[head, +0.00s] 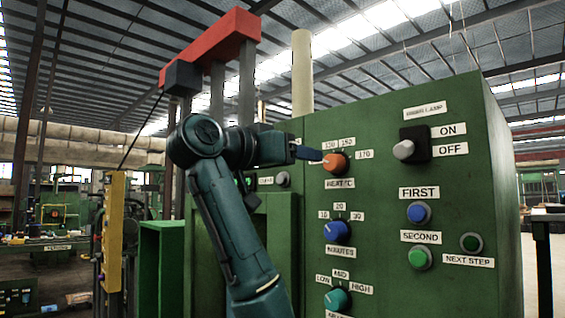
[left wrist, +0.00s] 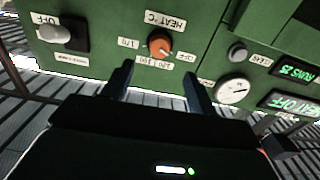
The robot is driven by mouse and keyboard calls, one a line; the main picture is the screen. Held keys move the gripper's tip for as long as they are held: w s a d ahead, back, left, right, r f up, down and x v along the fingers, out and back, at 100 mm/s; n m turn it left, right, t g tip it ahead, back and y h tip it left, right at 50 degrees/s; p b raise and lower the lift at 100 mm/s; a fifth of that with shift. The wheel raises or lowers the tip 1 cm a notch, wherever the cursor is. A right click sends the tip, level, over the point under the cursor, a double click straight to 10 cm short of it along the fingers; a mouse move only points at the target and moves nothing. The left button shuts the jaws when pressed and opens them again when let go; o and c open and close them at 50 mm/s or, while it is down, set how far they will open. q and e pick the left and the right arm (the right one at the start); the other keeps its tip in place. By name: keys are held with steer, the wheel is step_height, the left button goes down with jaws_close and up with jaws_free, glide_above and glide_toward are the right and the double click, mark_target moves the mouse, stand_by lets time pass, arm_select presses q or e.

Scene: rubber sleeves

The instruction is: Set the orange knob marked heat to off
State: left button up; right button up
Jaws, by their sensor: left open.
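The orange heat knob (head: 335,164) is on the front of the green cabinet, above a HEAT °C label. Labels 130, 150 and 170 sit around its top and right; my gripper covers its left side in the head view. My left gripper (head: 310,154) is just left of the knob and pointed at the panel. In the left wrist view the orange knob (left wrist: 159,44) shows beyond and between the two open, empty fingers (left wrist: 158,82), with an OFF label beside it. My right gripper is out of view.
Below are a blue minutes knob (head: 337,232) and a teal knob (head: 337,299). Right are a lamp switch (head: 404,149), a blue button (head: 419,213) and green buttons. In the left wrist view, a gauge (left wrist: 232,91) and a green-lit display reading HEAT OFF (left wrist: 290,102) sit beside the knob.

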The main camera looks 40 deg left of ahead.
arm_select(q)
steer(key=s, duration=0.3)
steer(key=shift+s+a, duration=0.1)
steer(key=shift+s, duration=0.05)
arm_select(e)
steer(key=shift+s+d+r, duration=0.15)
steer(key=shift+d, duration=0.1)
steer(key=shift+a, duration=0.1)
